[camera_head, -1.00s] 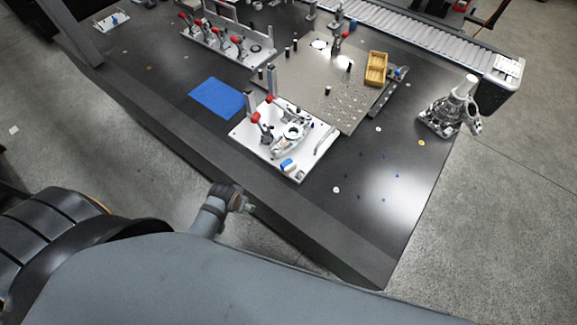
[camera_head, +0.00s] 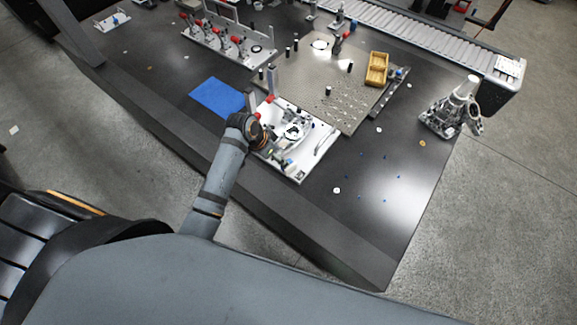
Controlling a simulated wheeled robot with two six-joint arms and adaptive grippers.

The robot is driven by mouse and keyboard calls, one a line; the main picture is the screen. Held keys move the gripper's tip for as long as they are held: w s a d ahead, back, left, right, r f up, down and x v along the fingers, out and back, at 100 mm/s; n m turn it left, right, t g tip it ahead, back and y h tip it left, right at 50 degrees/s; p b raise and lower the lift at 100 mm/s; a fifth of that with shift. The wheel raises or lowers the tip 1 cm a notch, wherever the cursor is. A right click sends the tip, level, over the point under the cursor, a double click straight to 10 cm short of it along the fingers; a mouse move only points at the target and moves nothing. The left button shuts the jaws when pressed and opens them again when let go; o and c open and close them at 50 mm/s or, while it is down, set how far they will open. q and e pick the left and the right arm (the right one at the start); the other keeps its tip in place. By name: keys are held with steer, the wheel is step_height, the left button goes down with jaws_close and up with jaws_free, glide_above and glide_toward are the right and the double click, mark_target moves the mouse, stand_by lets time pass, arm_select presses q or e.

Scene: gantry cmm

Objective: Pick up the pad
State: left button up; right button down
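A flat blue sheet (camera_head: 217,96) lies on the dark table left of the white fixture plate (camera_head: 299,176); I cannot tell whether it is the pad. The small blue piece near the front of the plate is not clearly visible, with my gripper beside that spot. My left arm reaches up from below, and its gripper (camera_head: 276,154) is over the plate's front left part. The fingers are small and dark, so I cannot tell whether they are open or hold anything. My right gripper is not in view.
Red-handled clamps stand on the white plate and on a rear fixture (camera_head: 229,45). A perforated metal plate (camera_head: 305,72) carries a yellow bin (camera_head: 377,68). A metallic device (camera_head: 453,112) stands at the right. The table (camera_head: 378,215) is mostly clear at front right.

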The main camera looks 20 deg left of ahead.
mark_target(290, 162)
arm_select(q)
steer(key=x, duration=0.9)
steer(key=shift+d+f+p, duration=0.15)
steer(key=shift+f+p, duration=0.2)
steer(key=shift+s, duration=0.1)
steer(key=c, duration=1.2)
steer(key=shift+c, duration=0.2)
steer(key=shift+r, duration=0.1)
steer(key=shift+r, duration=0.25)
step_height(290, 162, up, 2)
steer(key=shift+r, duration=0.2)
steer(key=s+r+b, duration=0.1)
steer(key=s+r, duration=0.9)
steer(key=s, duration=0.4)
steer(key=shift+d, duration=0.15)
